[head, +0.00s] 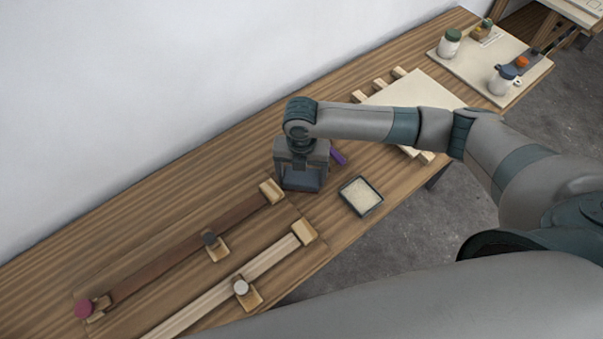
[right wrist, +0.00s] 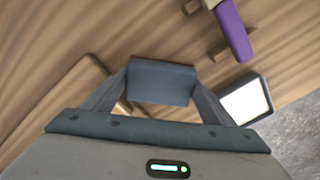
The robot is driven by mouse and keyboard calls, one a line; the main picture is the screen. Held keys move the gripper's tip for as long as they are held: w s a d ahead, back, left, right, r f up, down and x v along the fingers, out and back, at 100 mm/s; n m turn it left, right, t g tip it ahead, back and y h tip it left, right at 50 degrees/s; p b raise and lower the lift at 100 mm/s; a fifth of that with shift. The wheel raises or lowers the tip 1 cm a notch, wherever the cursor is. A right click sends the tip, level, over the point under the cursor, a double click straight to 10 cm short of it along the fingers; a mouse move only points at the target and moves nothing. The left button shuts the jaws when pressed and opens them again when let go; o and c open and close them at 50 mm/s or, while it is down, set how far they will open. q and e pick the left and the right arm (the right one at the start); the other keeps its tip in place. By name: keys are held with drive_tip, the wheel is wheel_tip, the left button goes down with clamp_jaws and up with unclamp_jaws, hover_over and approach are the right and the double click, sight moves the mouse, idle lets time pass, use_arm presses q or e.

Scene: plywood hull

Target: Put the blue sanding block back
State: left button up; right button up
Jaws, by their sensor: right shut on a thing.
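The blue sanding block (right wrist: 160,82) is between the fingers of my right gripper (right wrist: 162,90), which is shut on it. In the head view the block (head: 302,180) shows as a dark blue shape under my right gripper (head: 301,172), close to the workbench (head: 200,184). I cannot tell whether it touches the bench top. My left gripper is not in view.
A purple object (head: 338,157) lies just right of my gripper. A shallow tray with pale contents (head: 361,196) is near the front edge. Two bar clamps, one dark (head: 190,244) and one pale (head: 262,266), lie at left. A pale panel (head: 420,92) rests on wooden strips farther right.

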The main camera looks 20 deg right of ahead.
sight(301, 175)
drive_tip(key=shift+f, duration=0.1)
drive_tip(key=o, duration=1)
wheel_tip(301, 175, up, 12)
drive_tip(key=b, duration=0.4)
idle(0.4)
